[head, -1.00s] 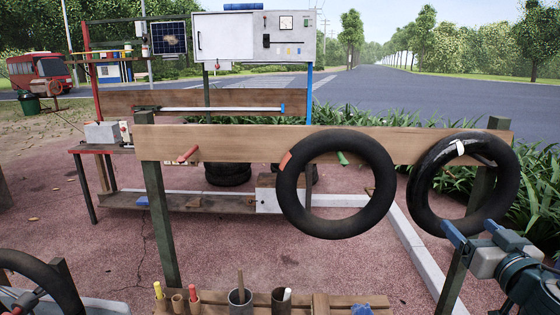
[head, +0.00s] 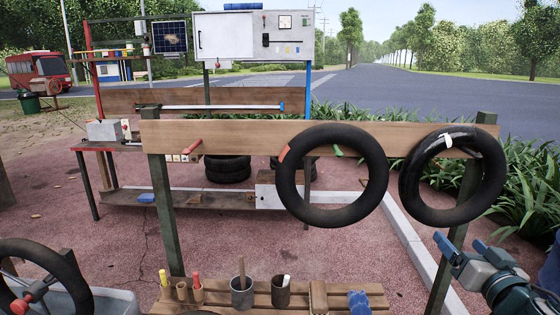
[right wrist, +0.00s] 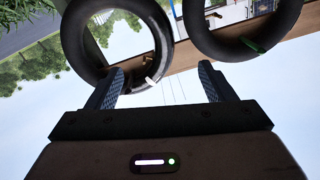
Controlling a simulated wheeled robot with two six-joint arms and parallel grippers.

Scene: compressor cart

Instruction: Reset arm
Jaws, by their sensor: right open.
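My right gripper (head: 457,243) is at the lower right of the head view, below the right-hand tyre and apart from it. It is open and empty. In the right wrist view its two fingers (right wrist: 160,88) stand wide apart with nothing between them. The right-hand black tyre (head: 407,198) hangs on the wooden board (head: 225,135) and has a white mark at its top. It also shows in the right wrist view (right wrist: 76,45). A second black tyre (head: 290,198) hangs on the board to its left. My left gripper is not in view.
A slatted wooden bench (head: 215,295) stands at the lower front with cups, markers and a blue item (head: 359,301). A wheel (head: 70,280) stands at the lower left over a grey basin. Green posts (head: 165,215) carry the board. A grey control box (head: 250,38) stands behind.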

